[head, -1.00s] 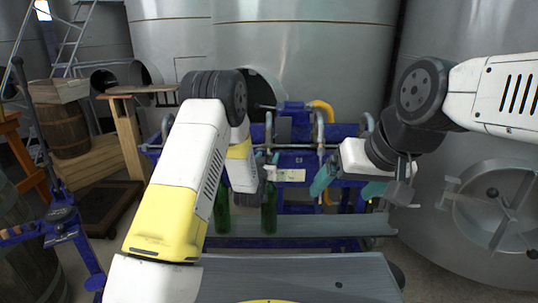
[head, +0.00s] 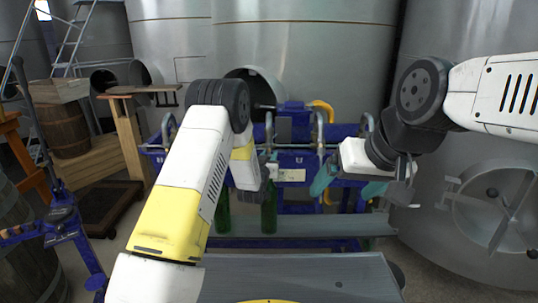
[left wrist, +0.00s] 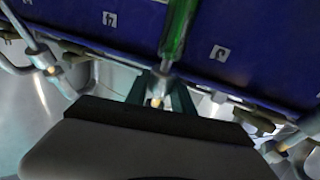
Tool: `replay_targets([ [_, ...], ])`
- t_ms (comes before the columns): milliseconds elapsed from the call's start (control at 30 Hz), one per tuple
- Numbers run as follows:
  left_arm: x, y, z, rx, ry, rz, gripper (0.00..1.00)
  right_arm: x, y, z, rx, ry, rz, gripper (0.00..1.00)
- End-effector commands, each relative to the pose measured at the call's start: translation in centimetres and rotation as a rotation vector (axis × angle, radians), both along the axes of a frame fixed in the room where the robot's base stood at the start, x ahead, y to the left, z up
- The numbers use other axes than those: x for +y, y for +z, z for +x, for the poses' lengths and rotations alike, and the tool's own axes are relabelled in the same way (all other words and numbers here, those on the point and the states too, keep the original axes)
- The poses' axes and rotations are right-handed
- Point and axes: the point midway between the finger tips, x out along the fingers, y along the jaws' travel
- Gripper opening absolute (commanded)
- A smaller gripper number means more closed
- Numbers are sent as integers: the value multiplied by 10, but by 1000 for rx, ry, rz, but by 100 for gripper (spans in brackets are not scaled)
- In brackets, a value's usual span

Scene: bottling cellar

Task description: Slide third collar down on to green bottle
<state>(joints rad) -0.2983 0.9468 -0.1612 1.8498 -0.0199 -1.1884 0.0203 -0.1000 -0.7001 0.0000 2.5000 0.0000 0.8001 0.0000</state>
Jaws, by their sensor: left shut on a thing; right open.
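A green bottle (head: 269,212) stands upright on the grey shelf, below my left gripper (head: 270,170). The left wrist view shows a green bottle (left wrist: 178,35) between the labels 4 and 2, in line with the left fingers (left wrist: 160,98). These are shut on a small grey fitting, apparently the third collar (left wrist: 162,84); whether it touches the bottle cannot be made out. My right gripper (head: 348,186) is open and empty, teal fingers apart, right of the bottles.
A second green bottle (head: 222,212) stands to the left, partly behind my arm. The blue rack (head: 345,222) carries bent grey pipes. The grey shelf (head: 330,226) is bare to the right. Steel tanks (head: 310,65) close off the back.

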Motion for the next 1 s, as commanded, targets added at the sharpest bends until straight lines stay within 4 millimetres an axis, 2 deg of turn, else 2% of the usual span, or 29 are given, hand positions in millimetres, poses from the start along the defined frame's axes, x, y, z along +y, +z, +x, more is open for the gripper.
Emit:
replay_targets([
  [100, 0, -18, -3, 6, 0, 0, 16, 0, 0, 0, 0, 0, 0, 88],
  [367, 0, -19, -4, 3, 0, 1, 16, 0, 0, 0, 0, 0, 0, 88],
  [400, 0, -19, -4, 4, 0, 1, 35, 0, 0, 0, 0, 0, 0, 88],
  [500, 0, -19, -4, 3, 0, 1, 51, 0, 0, 0, 0, 0, 0, 88],
  [833, 1, -18, -6, 2, 0, 0, 51, 0, 0, 0, 0, 0, 0, 88],
  [1000, 5, -18, -26, 4, 0, 1, 51, 0, 0, 0, 0, 0, 0, 88],
])
